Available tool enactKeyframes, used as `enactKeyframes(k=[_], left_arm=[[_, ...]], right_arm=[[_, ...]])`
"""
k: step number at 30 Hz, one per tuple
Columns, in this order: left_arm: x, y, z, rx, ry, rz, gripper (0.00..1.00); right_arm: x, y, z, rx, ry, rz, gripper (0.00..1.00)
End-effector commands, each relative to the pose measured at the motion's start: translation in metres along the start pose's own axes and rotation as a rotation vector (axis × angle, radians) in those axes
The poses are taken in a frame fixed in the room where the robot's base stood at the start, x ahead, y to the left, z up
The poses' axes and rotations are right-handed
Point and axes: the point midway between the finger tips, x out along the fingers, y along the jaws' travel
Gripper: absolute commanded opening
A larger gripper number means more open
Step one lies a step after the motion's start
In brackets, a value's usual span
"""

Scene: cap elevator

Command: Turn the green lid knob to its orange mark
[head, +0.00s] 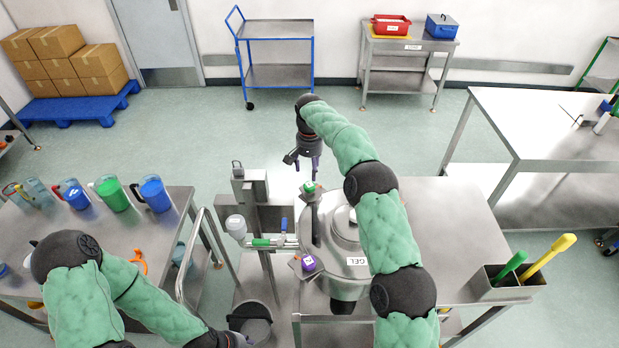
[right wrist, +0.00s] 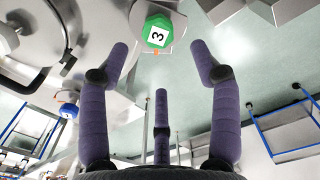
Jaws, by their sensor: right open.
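The green lid knob (head: 309,187) sits at the far edge of the steel vessel's lid in the head view. In the right wrist view the knob (right wrist: 152,24) is a green faceted piece with a white face marked 3. A small orange mark (right wrist: 156,52) shows at its edge there. My right gripper (head: 308,164) points down just above the knob in the head view. In the right wrist view its purple fingers (right wrist: 160,68) are spread and empty, apart from the knob. My left gripper (head: 242,341) is partly cut off at the bottom edge, its fingers unclear.
The vessel lid (head: 357,261) bears a GEL label and a purple knob (head: 308,263). A steel post (head: 249,188) and a green-handled valve (head: 262,242) stand left of it. A table with jugs (head: 115,195) is at left. A bin with brushes (head: 500,281) is at right.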

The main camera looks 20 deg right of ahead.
Motion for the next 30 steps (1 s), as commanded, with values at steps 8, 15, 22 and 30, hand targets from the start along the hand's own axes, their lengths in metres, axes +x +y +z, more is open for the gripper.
enactKeyframes(k=[8, 15, 22, 30], left_arm=[[0.000, 0.000, 0.000, 0.000, 0.000, 0.000, 0.40], [0.000, 0.000, 0.000, 0.000, 0.000, 0.000, 0.40], [0.000, 0.000, 0.000, 0.000, 0.000, 0.000, 0.40], [-0.007, 0.003, 0.000, 0.000, 0.000, 0.000, 0.40]], right_arm=[[-0.040, -0.001, 0.000, -0.002, 0.001, 0.000, 0.64], [-0.048, -0.001, 0.000, -0.001, -0.001, 0.001, 0.64], [-0.048, -0.001, 0.000, -0.001, -0.001, 0.001, 0.64], [-0.056, -0.001, 0.000, -0.001, -0.001, 0.001, 0.64]])
